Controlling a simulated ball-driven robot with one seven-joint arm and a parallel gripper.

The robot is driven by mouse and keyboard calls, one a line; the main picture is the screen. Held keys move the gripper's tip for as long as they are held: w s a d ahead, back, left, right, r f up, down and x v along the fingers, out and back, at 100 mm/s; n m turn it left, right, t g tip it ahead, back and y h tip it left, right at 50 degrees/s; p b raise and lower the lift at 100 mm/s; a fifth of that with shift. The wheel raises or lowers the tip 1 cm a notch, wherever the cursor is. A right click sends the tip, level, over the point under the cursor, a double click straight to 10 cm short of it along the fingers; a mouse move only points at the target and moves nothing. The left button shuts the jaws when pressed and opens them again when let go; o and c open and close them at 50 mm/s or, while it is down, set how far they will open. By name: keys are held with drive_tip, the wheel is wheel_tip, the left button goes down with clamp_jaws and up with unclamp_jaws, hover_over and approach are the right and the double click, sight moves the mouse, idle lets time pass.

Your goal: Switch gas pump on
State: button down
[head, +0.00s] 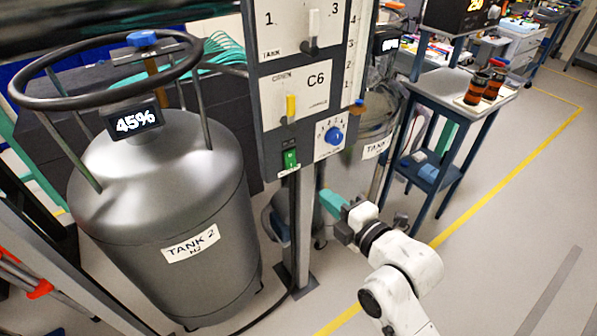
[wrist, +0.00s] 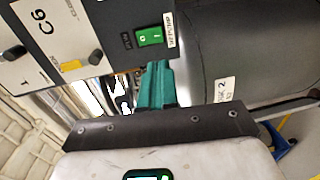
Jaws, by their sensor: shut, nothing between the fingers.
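The gas pump switch is a small green rocker (head: 290,158) with a white label, low on the grey control panel (head: 268,150). In the wrist view the green rocker (wrist: 150,37) shows white 0 and I marks; I cannot tell which side is pressed in. My gripper (head: 325,194) has teal fingers and is shut and empty. In the head view it is below and right of the switch. In the wrist view the fingertips (wrist: 158,66) are just below the rocker, and I see no contact.
A trolley (head: 455,95) stands at right. The floor (head: 500,240) at lower right is clear.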

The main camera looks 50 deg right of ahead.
sight(291, 167)
drive_tip(key=p+x, duration=0.1)
drive_tip(key=x, duration=1)
drive_tip(key=shift+w+d, duration=0.1)
drive_tip(key=shift+w, duration=0.2)
drive_tip(key=shift+w+p, duration=0.2)
drive_tip(key=shift+p, duration=0.1)
drive_tip(key=shift+f, duration=0.15)
drive_tip(key=shift+w+d+b, duration=0.1)
drive_tip(key=shift+w+b, duration=0.05)
drive_tip(key=shift+b, duration=0.65)
